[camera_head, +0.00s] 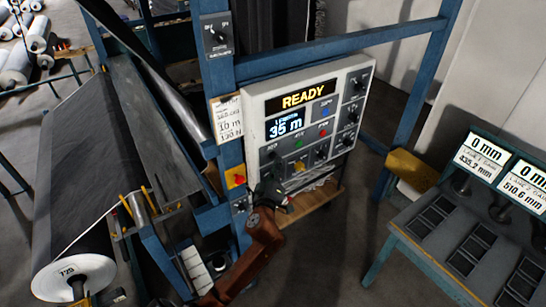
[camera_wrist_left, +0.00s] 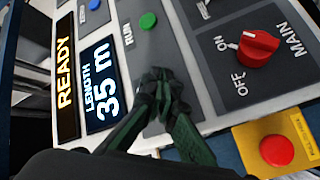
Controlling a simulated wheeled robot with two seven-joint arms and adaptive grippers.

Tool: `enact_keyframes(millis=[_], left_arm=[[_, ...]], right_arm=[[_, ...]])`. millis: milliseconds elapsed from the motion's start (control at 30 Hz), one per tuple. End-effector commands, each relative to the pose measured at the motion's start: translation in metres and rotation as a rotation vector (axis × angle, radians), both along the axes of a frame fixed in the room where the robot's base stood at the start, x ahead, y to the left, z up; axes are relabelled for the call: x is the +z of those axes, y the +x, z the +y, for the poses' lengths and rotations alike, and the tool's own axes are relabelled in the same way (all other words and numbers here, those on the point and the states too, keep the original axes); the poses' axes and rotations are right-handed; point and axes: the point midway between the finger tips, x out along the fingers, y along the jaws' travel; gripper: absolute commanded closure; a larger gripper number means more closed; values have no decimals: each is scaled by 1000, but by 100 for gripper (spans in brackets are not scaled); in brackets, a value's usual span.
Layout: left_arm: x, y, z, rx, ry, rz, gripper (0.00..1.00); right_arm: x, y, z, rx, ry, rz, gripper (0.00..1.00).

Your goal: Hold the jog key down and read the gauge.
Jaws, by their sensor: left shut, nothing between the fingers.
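The control panel (camera_head: 370,70) stands on a blue frame; its amber sign (camera_head: 301,95) reads READY. Its length display (camera_head: 284,123) reads 35 m, also in the left wrist view (camera_wrist_left: 102,80). My left gripper (camera_head: 272,187) is at the panel's lower left. In the left wrist view its shut, empty fingertips (camera_wrist_left: 160,85) lie over the panel area beside the green RUN button (camera_wrist_left: 148,20). They cover what is under them, so I see no jog label and cannot tell contact. Two gauge displays (camera_head: 480,158) (camera_head: 525,187) at the right read 0 mm. My right gripper is not in view.
A red MAIN switch (camera_wrist_left: 258,45) and a red button on a yellow plate (camera_wrist_left: 277,150) lie close to my left fingers. A large grey roll (camera_head: 75,170) is at the left. A blue-framed bench (camera_head: 385,240) is at the right, with open floor before it.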

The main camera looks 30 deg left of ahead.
Motion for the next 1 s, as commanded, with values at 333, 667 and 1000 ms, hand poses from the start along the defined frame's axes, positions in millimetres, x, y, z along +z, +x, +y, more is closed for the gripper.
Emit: enact_keyframes(millis=[333, 667, 1000], left_arm=[[0, 1, 2, 0, -1, 0, 100], [0, 3, 8, 0, -1, 0, 100], [0, 4, 8, 0, 0, 0, 100]], right_arm=[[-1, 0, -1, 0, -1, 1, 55], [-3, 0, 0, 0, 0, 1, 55], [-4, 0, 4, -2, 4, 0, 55]])
